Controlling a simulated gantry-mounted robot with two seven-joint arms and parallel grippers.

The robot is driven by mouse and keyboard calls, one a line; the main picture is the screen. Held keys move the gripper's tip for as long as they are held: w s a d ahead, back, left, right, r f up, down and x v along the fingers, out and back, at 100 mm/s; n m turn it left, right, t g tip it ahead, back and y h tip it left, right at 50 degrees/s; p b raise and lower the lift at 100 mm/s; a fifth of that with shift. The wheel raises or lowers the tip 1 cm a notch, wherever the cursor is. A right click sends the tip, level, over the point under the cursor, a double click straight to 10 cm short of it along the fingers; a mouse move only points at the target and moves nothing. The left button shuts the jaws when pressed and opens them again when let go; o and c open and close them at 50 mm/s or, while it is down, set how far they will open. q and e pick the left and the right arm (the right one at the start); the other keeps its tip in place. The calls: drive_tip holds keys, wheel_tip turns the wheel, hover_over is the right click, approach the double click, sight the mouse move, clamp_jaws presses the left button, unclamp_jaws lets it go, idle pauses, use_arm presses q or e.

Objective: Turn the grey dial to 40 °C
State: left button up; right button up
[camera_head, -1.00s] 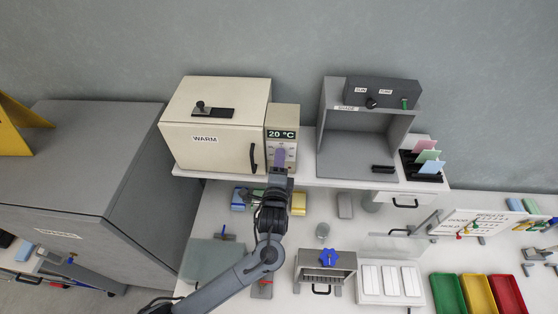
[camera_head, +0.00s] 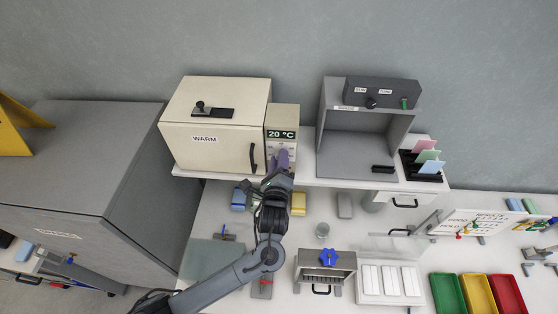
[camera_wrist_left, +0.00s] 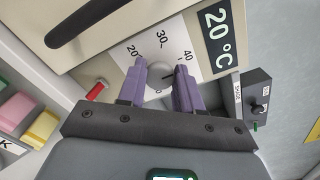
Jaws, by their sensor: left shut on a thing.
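The grey dial (camera_wrist_left: 160,74) sits on the control panel of the cream WARM oven (camera_head: 212,140). Its printed scale shows 20, 30 and 40 around it in the left wrist view. A small dark mark on the dial appears to lie on the side toward the 40, partly hidden by a finger. The display (camera_wrist_left: 218,32) reads 20 °C, also in the head view (camera_head: 281,134). My left gripper (camera_wrist_left: 160,78) has its purple fingers either side of the dial, shut on it. In the head view the left gripper (camera_head: 280,160) covers the dial. My right gripper is not in view.
The oven's black handle (camera_head: 253,156) is just left of the panel. A red part (camera_wrist_left: 97,90) shows below the scale in the wrist view. A grey open-fronted hood (camera_head: 365,138) stands to the right on the same shelf. The worktop below holds several fixtures.

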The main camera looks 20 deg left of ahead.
use_arm(q)
drive_tip(key=o, duration=1)
drive_tip(key=shift+o, duration=0.2)
drive_tip(key=shift+s, duration=0.1)
drive_tip(key=b+v, duration=0.2)
drive_tip(key=v, duration=0.8)
drive_tip(key=shift+s, duration=0.3)
drive_tip(key=shift+d, duration=0.1)
